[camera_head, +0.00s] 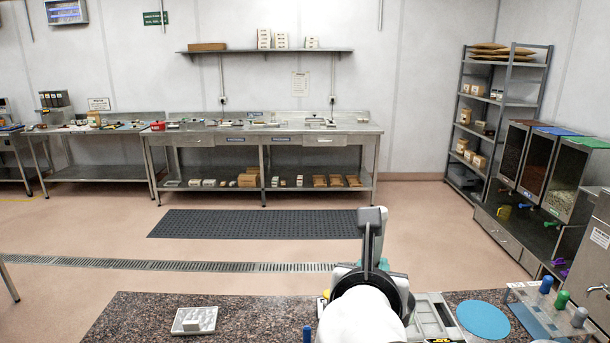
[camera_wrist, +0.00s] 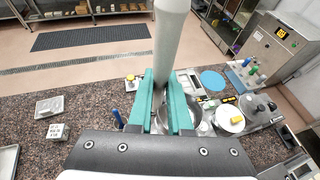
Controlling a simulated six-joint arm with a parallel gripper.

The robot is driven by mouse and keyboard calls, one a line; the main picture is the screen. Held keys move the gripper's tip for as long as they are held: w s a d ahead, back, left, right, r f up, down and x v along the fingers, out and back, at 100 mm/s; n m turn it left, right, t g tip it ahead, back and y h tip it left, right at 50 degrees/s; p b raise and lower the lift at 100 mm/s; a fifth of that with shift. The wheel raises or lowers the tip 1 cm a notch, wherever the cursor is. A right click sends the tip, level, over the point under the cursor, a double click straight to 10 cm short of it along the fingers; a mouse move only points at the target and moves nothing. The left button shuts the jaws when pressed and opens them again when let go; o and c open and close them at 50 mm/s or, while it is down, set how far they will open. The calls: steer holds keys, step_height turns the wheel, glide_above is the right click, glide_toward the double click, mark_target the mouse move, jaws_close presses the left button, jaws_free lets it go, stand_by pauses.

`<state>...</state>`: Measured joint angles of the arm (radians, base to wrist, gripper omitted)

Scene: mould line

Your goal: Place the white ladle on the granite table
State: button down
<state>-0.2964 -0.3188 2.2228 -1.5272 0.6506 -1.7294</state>
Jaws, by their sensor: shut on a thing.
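The granite table (camera_head: 260,312) is a dark speckled top along the bottom of the head view; it also fills much of the wrist view (camera_wrist: 95,105). My gripper (camera_wrist: 166,108) has teal fingers shut on a pale grey-white tapering shaft, which I take to be the white ladle (camera_wrist: 172,40). The shaft widens toward the top of the wrist view. The ladle's bowl cannot be made out. In the head view my wrist hides most of the grip, and only a bit of teal finger shows. I cannot tell how high the ladle is above the table.
A pale tray with a block (camera_head: 194,320) lies on the table's left part. Bare granite lies between it and my gripper. On the right are a blue disc (camera_head: 483,320), a rack with coloured handles (camera_head: 545,305) and a white round lid (camera_wrist: 230,117). A blue upright object (camera_wrist: 118,118) stands left of the fingers.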

steer(key=s+a+f+m+g+h, duration=0.2)
steer(key=f+m+h, duration=0.1)
steer(key=f, duration=0.6)
steer(key=s+a+f+m+g+h, duration=0.1)
steer(key=s+f+m+h, duration=0.15)
steer(key=f, duration=0.65)
steer(key=s+d+f+m+g+h, duration=0.1)
steer(key=s+f+m+g+h, duration=0.3)
steer(key=s+f+m+g, duration=0.45)
steer(key=shift+n+t, duration=0.55)
steer(key=shift+n, duration=0.25)
steer(key=s+f, duration=0.1)
steer(key=f, duration=0.2)
steer(key=s+f, duration=0.1)
steer(key=f, duration=0.1)
steer(key=s+f, duration=0.1)
steer(key=f, duration=0.2)
steer(key=shift+s+d+f, duration=0.2)
steer(key=shift+d+f, duration=0.05)
steer(key=shift+f, duration=0.1)
steer(key=c, duration=0.8)
jaws_free()
steer(key=shift+c, duration=0.2)
steer(key=shift+a+r, duration=0.1)
